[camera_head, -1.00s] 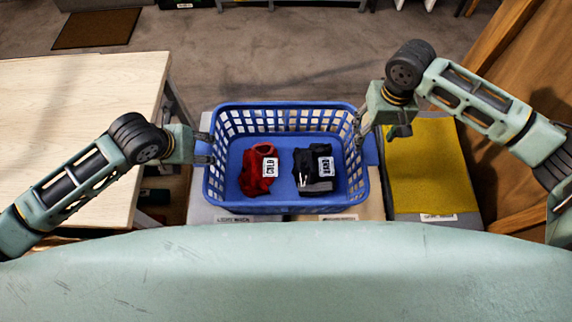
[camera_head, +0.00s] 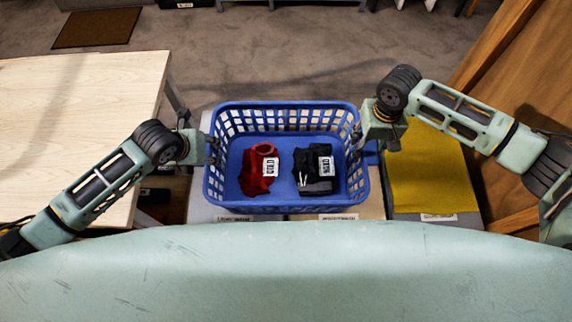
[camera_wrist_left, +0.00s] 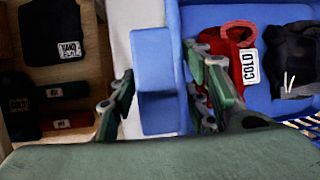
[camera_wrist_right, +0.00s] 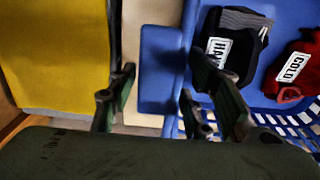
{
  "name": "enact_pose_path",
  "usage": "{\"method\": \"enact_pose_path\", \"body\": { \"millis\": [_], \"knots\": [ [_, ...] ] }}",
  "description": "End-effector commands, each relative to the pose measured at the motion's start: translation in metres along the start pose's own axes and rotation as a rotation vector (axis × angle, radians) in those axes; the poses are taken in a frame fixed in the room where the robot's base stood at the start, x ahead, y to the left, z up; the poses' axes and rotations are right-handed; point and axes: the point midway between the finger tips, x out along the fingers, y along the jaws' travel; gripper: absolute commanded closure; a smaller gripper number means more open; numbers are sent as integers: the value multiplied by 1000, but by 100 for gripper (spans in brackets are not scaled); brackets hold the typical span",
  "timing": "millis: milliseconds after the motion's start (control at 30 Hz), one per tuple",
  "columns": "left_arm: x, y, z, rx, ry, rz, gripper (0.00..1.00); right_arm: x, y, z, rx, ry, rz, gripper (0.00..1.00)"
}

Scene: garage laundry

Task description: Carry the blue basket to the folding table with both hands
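The blue basket (camera_head: 287,209) stands upright between my arms, on pale boxes or lids. Inside lie a red garment (camera_head: 259,168) tagged COLD and a dark garment (camera_head: 313,169) with another tag. My left gripper (camera_head: 212,150) is at the basket's left side. In the left wrist view its open fingers straddle the blue side handle (camera_wrist_left: 156,78), with gaps visible. My right gripper (camera_head: 360,138) is at the right side. In the right wrist view its open fingers straddle the other handle (camera_wrist_right: 161,70), also with gaps. The pale wooden table (camera_head: 75,130) is at the left, its top bare.
A yellow surface (camera_head: 425,175) lies right of the basket, beside a brown wooden panel (camera_head: 530,75). Dark tagged items (camera_wrist_left: 52,35) show on wood in the left wrist view. Behind the basket is open grey floor with a brown mat (camera_head: 97,27).

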Motion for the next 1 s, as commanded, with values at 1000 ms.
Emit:
{"method": "enact_pose_path", "body": {
  "millis": [1000],
  "knots": [
    [-8, 2, 5, 1, -2, 8, 100, -9, 2, -1, 2, 1, 4, 100]
  ]
}}
